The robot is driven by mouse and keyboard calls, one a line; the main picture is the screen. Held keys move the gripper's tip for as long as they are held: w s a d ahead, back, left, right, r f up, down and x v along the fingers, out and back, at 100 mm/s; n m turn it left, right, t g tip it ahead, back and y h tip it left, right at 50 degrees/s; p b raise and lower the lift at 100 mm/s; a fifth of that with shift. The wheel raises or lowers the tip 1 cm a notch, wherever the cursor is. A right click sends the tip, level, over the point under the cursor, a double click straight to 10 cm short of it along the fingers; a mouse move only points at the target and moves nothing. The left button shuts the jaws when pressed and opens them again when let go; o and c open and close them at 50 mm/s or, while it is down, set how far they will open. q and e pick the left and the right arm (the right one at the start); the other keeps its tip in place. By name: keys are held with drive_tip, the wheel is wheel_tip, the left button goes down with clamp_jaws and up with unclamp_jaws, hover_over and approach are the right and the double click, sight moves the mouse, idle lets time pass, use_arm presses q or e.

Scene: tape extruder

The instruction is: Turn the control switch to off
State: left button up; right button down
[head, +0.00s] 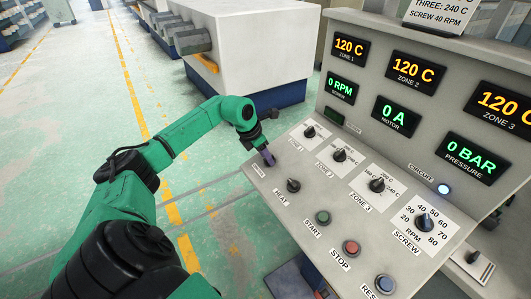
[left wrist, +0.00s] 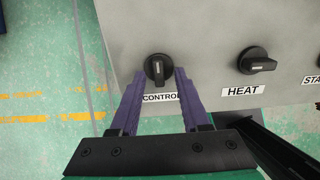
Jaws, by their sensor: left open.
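The control switch (left wrist: 158,68) is a round black knob with a white pointer line, above its CONTROL label (left wrist: 161,97) in the left wrist view. Its pointer line stands nearly upright in that view. My left gripper (head: 268,157) is at the far left corner of the sloped panel and hides the knob in the head view. Its two purple fingers (left wrist: 160,78) are open, with one tip on each side of the knob. I cannot tell whether they touch it. My right gripper is out of view.
The HEAT knob (head: 293,185) is close beside the control switch. Zone knobs, a green START button (head: 323,217), a red STOP button (head: 351,247) and the SCREW dial (head: 424,221) share the panel. Displays (head: 391,117) rise behind. Open floor (head: 60,150) lies left.

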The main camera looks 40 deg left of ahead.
use_arm(q)
drive_tip(key=shift+w, duration=0.1)
clamp_jaws()
drive_tip(key=shift+n, duration=0.3)
drive_tip(key=n, duration=0.8)
drive_tip(key=shift+w+r+b, duration=0.1)
drive_tip(key=shift+b, duration=0.2)
drive_tip(key=n, duration=0.4)
drive_tip(key=shift+d+n+y, duration=0.1)
drive_tip(key=shift+n+y, duration=0.2)
drive_tip(key=n+p, duration=0.1)
drive_tip(key=n, duration=0.3)
drive_tip(key=shift+w+r+n, duration=0.1)
drive_tip(key=shift+n, duration=0.3)
